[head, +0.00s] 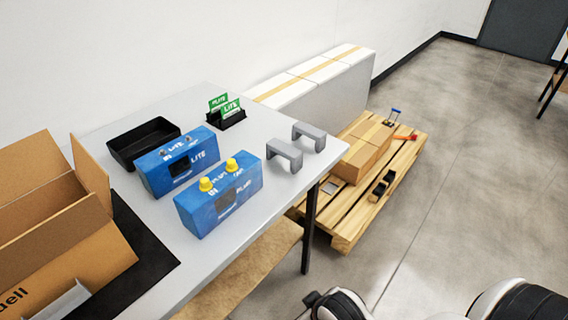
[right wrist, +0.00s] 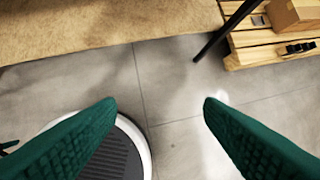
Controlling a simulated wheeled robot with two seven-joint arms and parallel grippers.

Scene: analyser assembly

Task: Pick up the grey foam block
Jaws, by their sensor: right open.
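Two grey, bridge-shaped foam blocks stand near the right end of the table in the head view. The nearer grey foam block (head: 285,152) is right of the blue box with yellow knobs. The other grey foam block (head: 309,134) is just behind it to the right. Neither block shows in the right wrist view. My right gripper (right wrist: 158,106) shows there with two green ribbed fingers wide apart. It is open and empty, with bare floor between the fingers. My left gripper is not in view.
The table (head: 255,224) also holds blue boxes (head: 218,198), a black tray (head: 143,142), a green card holder (head: 227,116) and an open carton (head: 50,215). A loaded pallet (head: 345,237) stands beyond the table's right edge. The right wrist view shows a table leg (right wrist: 222,33).

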